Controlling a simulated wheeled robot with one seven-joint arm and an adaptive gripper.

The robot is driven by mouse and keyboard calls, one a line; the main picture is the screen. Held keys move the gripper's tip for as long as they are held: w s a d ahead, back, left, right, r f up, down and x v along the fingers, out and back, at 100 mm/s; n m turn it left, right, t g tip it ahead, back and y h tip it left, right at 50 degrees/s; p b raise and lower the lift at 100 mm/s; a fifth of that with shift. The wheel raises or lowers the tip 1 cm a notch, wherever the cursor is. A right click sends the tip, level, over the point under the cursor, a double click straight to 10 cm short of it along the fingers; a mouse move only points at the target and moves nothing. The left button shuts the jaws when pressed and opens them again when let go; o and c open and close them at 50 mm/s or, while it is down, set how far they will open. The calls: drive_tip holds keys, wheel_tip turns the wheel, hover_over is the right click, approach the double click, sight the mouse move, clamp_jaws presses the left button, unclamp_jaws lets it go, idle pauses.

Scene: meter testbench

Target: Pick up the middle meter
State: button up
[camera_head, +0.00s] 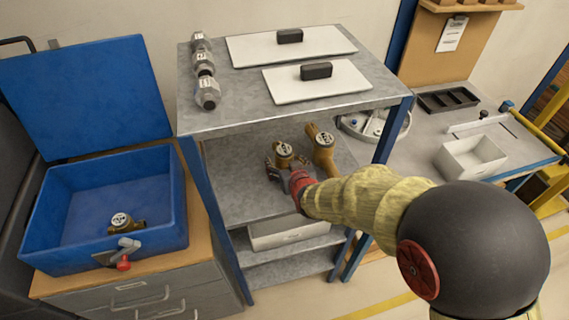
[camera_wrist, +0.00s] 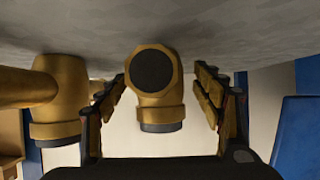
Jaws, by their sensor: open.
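Two brass meters stand on the rack's middle shelf (camera_head: 235,170). The left one of these (camera_head: 284,149) has a white round dial and sits at my gripper (camera_head: 284,168). The right one (camera_head: 323,146) stands close beside it. In the wrist view, one brass meter (camera_wrist: 155,95) with a dark round end lies between the two open fingers of my gripper (camera_wrist: 160,105). Gaps show on both sides, narrower on the left. The other brass meter (camera_wrist: 60,100) is outside the left finger. The frames do not clearly show which meter is the middle one.
A blue open box (camera_head: 175,195) at left holds another brass meter (camera_head: 122,222). Grey meters (camera_head: 204,70) and white boards (camera_head: 300,45) are on the rack top, above my arm. Blue posts (camera_head: 388,140) flank the shelf. A white bin (camera_head: 470,160) stands at right.

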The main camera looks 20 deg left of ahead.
drive_tip(key=shift+w+a+f, duration=0.25)
drive_tip(key=shift+w+a, duration=0.05)
drive_tip(key=shift+w, duration=0.15)
drive_tip(key=shift+c, duration=0.2)
clamp_jaws()
idle(0.6)
drive_tip(key=shift+r, duration=0.15)
